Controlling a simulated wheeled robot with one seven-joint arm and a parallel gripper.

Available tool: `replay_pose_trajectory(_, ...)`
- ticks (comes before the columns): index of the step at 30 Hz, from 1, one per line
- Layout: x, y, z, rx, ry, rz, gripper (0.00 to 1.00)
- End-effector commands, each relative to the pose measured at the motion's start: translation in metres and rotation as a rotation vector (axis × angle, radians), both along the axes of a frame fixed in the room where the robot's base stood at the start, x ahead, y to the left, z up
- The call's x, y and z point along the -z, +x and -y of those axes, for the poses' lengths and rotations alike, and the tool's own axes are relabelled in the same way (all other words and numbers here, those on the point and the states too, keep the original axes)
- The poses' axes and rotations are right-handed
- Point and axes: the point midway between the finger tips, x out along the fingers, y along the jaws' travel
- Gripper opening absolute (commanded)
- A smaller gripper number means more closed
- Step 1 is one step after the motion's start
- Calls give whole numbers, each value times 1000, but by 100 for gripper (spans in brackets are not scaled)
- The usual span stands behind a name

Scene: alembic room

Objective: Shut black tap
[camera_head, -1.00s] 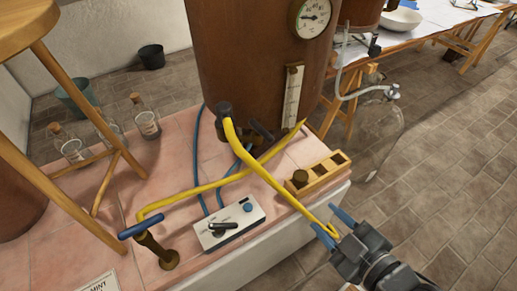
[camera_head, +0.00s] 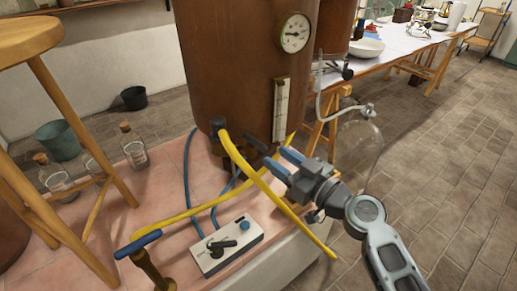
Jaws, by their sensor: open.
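The black tap (camera_head: 257,144) sits low on the front of the big copper vessel (camera_head: 235,70), just right of the yellow hose's black fitting (camera_head: 218,124). Its dark handle slants down to the right; I cannot tell from this whether it is open or shut. My gripper (camera_head: 279,161) is open and empty, its two blue fingers pointing left toward the tap. The fingers appear close to the tap's right side, near the yellow hose, and I see no clear contact.
A white control box (camera_head: 228,247) and a blue-handled valve (camera_head: 138,244) stand in front. A glass vessel (camera_head: 362,145) is behind my arm. A wooden stool (camera_head: 75,135) stands left.

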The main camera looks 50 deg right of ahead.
Motion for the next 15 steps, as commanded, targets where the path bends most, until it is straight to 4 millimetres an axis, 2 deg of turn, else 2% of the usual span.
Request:
replay_pose_trajectory(2, -5, 14, 2, -2, -1, 1, 44)
replay_pose_trajectory(9, -3, 47, 9, -1, 0, -1, 44)
replay_pose_trajectory(15, -1, 60, 11, -1, -1, -2, 44)
